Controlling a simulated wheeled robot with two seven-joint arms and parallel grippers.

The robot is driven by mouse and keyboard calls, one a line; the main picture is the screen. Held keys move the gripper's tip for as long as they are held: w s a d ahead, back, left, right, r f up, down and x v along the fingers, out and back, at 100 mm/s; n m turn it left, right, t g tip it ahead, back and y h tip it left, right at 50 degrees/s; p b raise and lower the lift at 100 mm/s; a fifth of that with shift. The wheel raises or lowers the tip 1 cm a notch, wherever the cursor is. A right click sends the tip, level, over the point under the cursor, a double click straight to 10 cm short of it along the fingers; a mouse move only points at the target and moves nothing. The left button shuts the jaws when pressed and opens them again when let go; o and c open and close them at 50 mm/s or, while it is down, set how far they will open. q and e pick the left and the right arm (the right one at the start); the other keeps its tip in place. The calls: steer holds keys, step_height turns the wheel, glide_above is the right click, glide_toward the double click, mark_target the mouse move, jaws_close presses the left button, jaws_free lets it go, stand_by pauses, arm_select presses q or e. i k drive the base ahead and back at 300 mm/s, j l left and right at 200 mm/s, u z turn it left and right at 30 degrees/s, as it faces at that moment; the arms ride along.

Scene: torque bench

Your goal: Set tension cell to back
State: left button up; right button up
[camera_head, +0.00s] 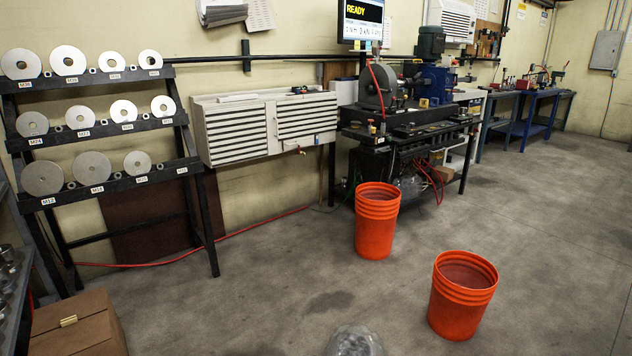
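I cannot pick out a tension cell by name in this view. A dark test bench (405,131) stands at the back wall. It carries a grey round-faced machine (378,88) and a blue machine (436,84) with a dark green motor (431,41) on top. A monitor (361,20) above it reads "READY" in yellow. Neither of my grippers shows.
Two orange buckets (376,222) (462,297) stand on the floor before the bench. A rack (102,128) of labelled metal discs and a cardboard box (75,328) are at left. A clear, rounded object (354,342) is at the bottom edge. Open floor (560,230) lies right.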

mark_target(386, 78)
steer(key=i+j+u, duration=0.25)
steer(key=u, duration=0.15)
steer(key=i+j+u, duration=0.1)
steer(key=i+u, duration=0.7)
steer(key=i+z, duration=0.2)
steer(key=i, duration=0.3)
steer(key=i+z, duration=0.2)
steer(key=i, duration=0.3)
steer(key=i+j+z, duration=0.25)
steer(key=i, duration=0.25)
steer(key=i+l+z, duration=0.25)
steer(key=i+z, duration=0.65)
steer(key=i, duration=0.25)
steer(key=i+j+z, duration=0.2)
steer(key=i+z, duration=0.3)
steer(key=i, duration=0.1)
